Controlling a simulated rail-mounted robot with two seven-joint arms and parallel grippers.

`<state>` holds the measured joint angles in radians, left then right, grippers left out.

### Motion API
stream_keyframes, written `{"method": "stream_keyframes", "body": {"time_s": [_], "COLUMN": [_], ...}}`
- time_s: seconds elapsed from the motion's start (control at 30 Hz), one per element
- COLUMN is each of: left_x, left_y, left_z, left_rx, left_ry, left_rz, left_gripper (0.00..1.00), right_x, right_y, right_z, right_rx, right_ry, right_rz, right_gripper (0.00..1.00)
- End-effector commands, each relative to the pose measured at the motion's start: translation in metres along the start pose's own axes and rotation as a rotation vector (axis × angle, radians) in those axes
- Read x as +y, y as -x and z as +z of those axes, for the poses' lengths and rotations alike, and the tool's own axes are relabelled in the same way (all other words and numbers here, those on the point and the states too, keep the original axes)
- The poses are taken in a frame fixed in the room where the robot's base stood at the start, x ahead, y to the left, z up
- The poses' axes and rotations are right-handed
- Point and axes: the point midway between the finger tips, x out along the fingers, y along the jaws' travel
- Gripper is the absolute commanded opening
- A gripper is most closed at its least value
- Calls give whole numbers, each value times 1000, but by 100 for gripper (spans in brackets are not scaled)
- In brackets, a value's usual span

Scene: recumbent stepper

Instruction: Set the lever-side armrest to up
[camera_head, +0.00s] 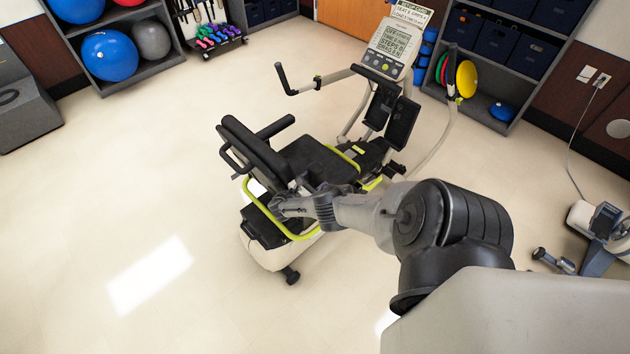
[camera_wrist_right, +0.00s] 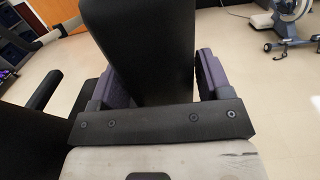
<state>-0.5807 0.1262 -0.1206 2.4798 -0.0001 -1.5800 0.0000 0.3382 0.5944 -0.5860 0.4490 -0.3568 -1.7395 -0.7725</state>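The recumbent stepper's black seat back (camera_head: 255,148) stands at the middle of the head view. One armrest (camera_head: 275,127) juts out level on its far side. It seems to be the dark bar at the left of the right wrist view (camera_wrist_right: 45,90). My right gripper (camera_head: 280,204) is at the near side of the seat and hides the near armrest area. In the right wrist view its fingers (camera_wrist_right: 160,85) are spread apart, with a long black padded part (camera_wrist_right: 155,45), likely the near armrest, between them. I cannot tell whether they touch it. My left gripper is out of view.
A yellow-green tube (camera_head: 263,212) runs along the seat's near side, close to my right gripper. The console (camera_head: 392,47) and handle arms (camera_head: 320,82) stand behind the seat. Shelves with balls (camera_head: 110,55) line the back.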

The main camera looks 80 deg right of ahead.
Motion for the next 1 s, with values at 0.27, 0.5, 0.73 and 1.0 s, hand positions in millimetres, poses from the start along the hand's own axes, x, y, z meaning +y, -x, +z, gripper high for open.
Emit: {"method": "stream_keyframes", "body": {"time_s": [0.27,0.5,0.73,1.0], "left_x": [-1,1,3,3], "left_y": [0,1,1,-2], "left_z": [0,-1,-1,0], "left_rx": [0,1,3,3], "left_ry": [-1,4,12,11], "left_rz": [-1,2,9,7], "left_gripper": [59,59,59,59], "right_x": [0,0,0,1], "right_y": [0,6,42,95], "right_z": [1,1,0,-1], "right_rx": [-1,1,2,2], "right_ry": [0,0,0,1], "right_rz": [-1,0,1,0], "right_gripper": [89,89,89,89]}}
